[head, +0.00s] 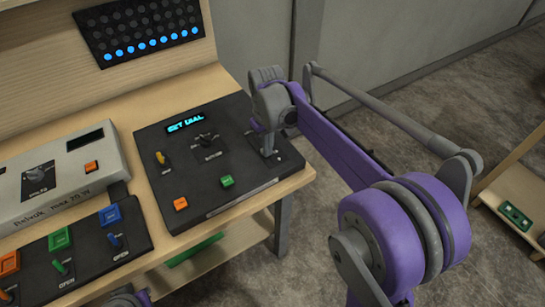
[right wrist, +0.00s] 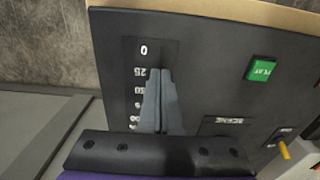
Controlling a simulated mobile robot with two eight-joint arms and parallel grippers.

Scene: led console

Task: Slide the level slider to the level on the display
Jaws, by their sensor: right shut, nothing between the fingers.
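The black console (head: 220,190) on the bench has a small display (head: 186,122) with cyan text that looks like "SET DIAL"; I read no level number on it. My right gripper (head: 267,152) is shut and empty, pointing down at the console's right end. In the right wrist view its fingertips (right wrist: 160,72) lie over the level scale (right wrist: 143,50), beside the 25 mark. The 0 mark is clear; the lower marks are partly covered. The slider knob is hidden by the fingers, so I cannot tell contact. A grey and purple part of my left arm shows at the bottom edge.
The console also has a black dial (head: 206,141), a yellow toggle (head: 161,158), an orange button (head: 181,204) and a green button (head: 227,181). A grey box (head: 60,172) and a switch panel (head: 84,250) stand left. An LED board (head: 140,28) is behind.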

